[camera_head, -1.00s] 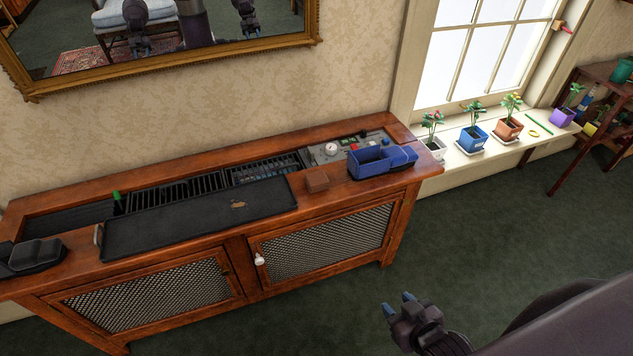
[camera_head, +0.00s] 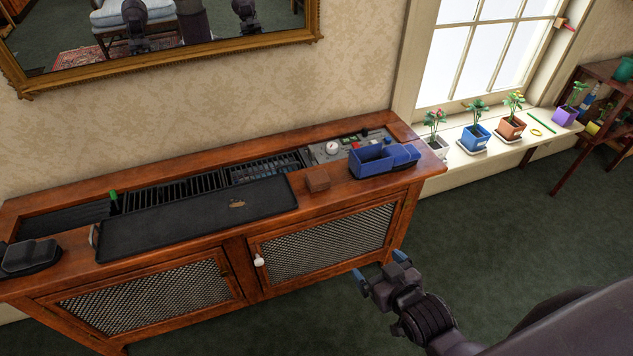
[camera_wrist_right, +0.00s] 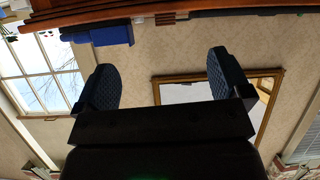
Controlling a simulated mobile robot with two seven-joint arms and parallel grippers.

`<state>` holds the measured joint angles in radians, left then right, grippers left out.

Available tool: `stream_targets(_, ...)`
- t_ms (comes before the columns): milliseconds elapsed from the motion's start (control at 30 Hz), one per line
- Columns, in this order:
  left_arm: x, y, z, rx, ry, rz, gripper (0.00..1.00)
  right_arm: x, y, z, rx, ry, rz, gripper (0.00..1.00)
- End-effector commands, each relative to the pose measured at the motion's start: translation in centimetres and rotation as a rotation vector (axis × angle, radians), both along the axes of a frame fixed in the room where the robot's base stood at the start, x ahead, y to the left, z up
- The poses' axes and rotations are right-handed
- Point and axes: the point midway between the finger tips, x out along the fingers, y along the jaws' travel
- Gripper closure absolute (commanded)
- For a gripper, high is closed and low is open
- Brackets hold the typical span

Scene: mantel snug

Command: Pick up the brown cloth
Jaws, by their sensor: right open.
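The brown cloth (camera_head: 317,180) looks like a small folded square. It lies on the wooden cabinet top, between the black tray and the blue bin. In the right wrist view, which is upside down, a small brown patch (camera_wrist_right: 165,18) at the cabinet edge looks like it. My right gripper (camera_head: 380,266) is open and empty, with blue fingertips. It is in front of the cabinet's right door, lower and nearer than the cloth and clear of it. Its two fingers also show in the wrist view (camera_wrist_right: 161,66). My left gripper is not in direct view.
A black tray (camera_head: 150,235) lies left of the cloth, with a small tan item on it. A blue bin (camera_head: 372,166) stands to the right, a control panel (camera_head: 345,147) behind. A white knob (camera_head: 259,261) sticks out from the door. Potted plants (camera_head: 475,135) line the sill.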

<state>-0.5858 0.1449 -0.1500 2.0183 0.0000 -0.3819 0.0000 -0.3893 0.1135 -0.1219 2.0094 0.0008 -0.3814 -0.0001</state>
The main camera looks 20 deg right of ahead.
Motion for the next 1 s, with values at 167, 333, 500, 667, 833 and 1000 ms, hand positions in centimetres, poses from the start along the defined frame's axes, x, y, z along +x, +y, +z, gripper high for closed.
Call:
stream_targets(167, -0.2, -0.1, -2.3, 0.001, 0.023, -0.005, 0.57, 7.6, 0.6, 1.2, 0.031, -0.098, -0.013, 0.04)
stream_targets(333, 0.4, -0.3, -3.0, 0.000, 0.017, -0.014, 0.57, 13.9, 1.1, 2.5, 0.060, -0.156, -0.030, 0.04)
stream_targets(500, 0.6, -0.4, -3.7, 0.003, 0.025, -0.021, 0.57, 19.0, 1.5, 3.2, 0.090, -0.174, -0.047, 0.04)
stream_targets(667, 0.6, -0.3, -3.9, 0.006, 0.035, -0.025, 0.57, 21.7, 1.4, 2.7, 0.107, -0.145, -0.063, 0.04)
stream_targets(833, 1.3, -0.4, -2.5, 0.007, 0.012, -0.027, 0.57, 21.5, 0.7, 0.3, 0.087, -0.052, -0.061, 0.04)
stream_targets(1000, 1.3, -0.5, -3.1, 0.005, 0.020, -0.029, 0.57, 23.1, 0.7, -0.7, 0.077, -0.047, -0.056, 0.04)
